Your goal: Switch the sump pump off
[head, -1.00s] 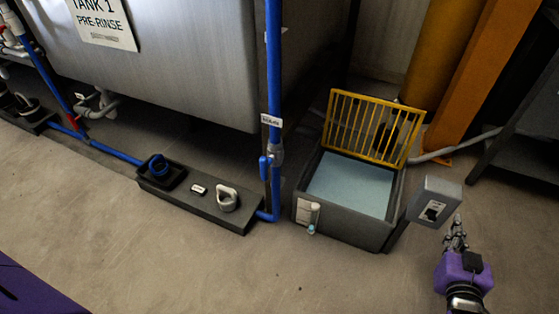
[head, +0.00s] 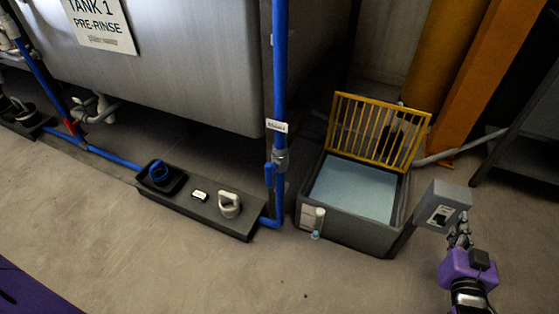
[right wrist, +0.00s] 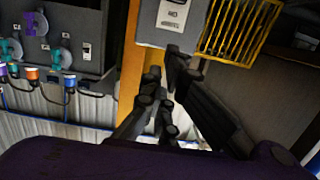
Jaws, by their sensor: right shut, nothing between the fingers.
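The grey switch box (head: 446,200) stands on a post at the right edge of the sump. A small dark switch (head: 440,215) sits on its pale face plate; its position is too small to tell. The sump (head: 345,232) is a grey open box with pale blue liquid. My right gripper (head: 462,228) is shut and empty, just right of and below the switch box; I cannot tell whether it touches. In the right wrist view the shut fingers (right wrist: 166,90) point up toward the box (right wrist: 172,35), whose lettered plate shows at the top. My left gripper is not in view.
A yellow grate (head: 378,130) stands raised behind the sump. A blue vertical pipe (head: 280,90) and a grey tray (head: 212,213) with fittings lie left of it. An orange post (head: 470,75) rises behind. The floor in front is clear.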

